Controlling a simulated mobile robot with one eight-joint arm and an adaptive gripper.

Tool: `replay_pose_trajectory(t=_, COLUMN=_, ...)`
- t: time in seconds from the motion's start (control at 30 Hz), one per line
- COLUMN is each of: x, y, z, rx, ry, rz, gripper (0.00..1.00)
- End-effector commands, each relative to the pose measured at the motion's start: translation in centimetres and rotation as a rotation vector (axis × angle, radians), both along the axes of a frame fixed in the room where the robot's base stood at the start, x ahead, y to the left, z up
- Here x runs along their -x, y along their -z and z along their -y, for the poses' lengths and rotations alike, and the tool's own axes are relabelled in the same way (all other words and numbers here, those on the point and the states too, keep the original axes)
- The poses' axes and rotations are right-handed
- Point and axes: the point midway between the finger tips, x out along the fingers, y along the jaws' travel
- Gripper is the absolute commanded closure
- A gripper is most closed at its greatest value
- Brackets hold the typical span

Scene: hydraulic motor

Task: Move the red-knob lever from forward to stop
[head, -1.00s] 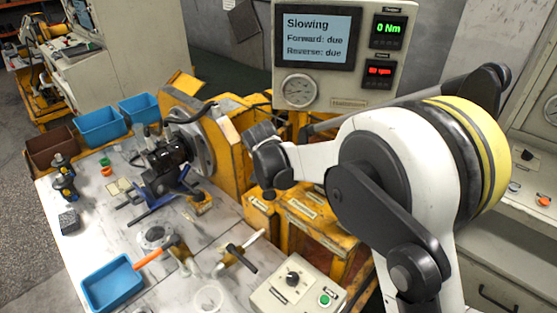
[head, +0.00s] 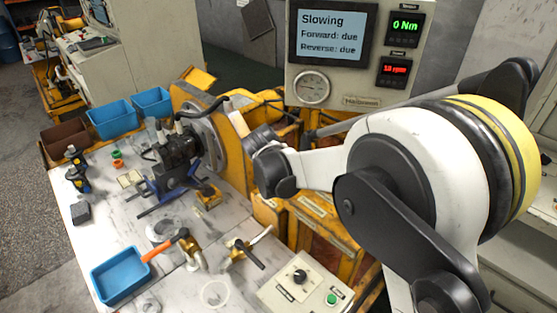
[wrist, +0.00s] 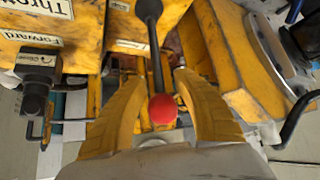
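The red knob (wrist: 162,108) sits at the end of a dark lever rod (wrist: 156,55) in the wrist view. The rod runs up from the knob to a dark pivot at the top edge. My gripper (wrist: 158,78) has its two yellow fingers spread, one on each side of the knob and lower rod, with visible gaps. A "Forward" label (wrist: 38,39) is on the yellow housing, left of the rod. In the head view my white and black arm reaches the yellow machine, and the knob and fingers cannot be made out.
The display (head: 332,33) reads "Slowing", "Forward: due", "Reverse: due"; the green readout (head: 405,25) shows 0 Nm. A control box (head: 306,285) with a green button stands at the bench front. Tools and a blue tray (head: 121,276) lie on the bench. A black fitting (wrist: 38,75) is left of the fingers.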

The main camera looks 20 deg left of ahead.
Motion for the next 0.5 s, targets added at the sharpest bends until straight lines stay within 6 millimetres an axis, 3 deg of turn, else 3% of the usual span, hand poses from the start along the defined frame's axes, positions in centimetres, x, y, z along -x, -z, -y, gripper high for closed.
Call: replay_pose_trajectory(t=0.5, x=7.0, y=-7.3, z=0.3, rx=0.000, ry=-0.003, rz=0.000, gripper=0.65)
